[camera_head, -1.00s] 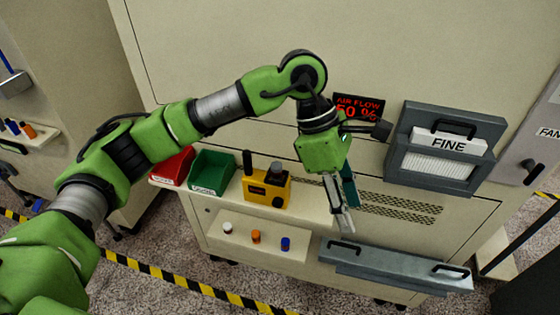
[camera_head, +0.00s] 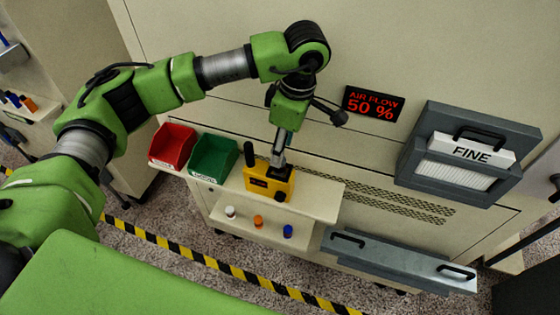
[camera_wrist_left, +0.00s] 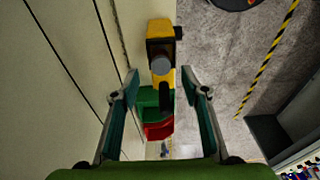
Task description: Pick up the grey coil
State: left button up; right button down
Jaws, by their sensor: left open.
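The grey coil (camera_wrist_left: 161,66) is a short grey cylinder on top of the yellow device (camera_head: 267,184). In the left wrist view it lies between the two spread fingers, with no visible contact. In the head view my left gripper (camera_head: 279,158) points down over the device and largely hides the coil. In the left wrist view the gripper (camera_wrist_left: 160,75) is open, with one finger on each side of the coil and the yellow device beyond. My right gripper is in neither view.
A red bin (camera_head: 172,147) and a green bin (camera_head: 213,157) stand left of the device. Below, a shelf holds white (camera_head: 230,212), orange (camera_head: 258,221) and blue (camera_head: 288,231) coils. The FINE filter (camera_head: 463,160) and a grey cover with handles (camera_head: 395,262) are to the right.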

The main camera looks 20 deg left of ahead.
pick_arm(q)
jog(key=shift+s+f+p, duration=0.15)
jog(key=shift+f+p, duration=0.35)
jog(key=shift+p, duration=0.25)
jog(key=f, duration=0.1)
jog(key=f+p, duration=0.2)
jog(key=f, duration=0.1)
jog(key=shift+a, duration=0.3)
grip_shut()
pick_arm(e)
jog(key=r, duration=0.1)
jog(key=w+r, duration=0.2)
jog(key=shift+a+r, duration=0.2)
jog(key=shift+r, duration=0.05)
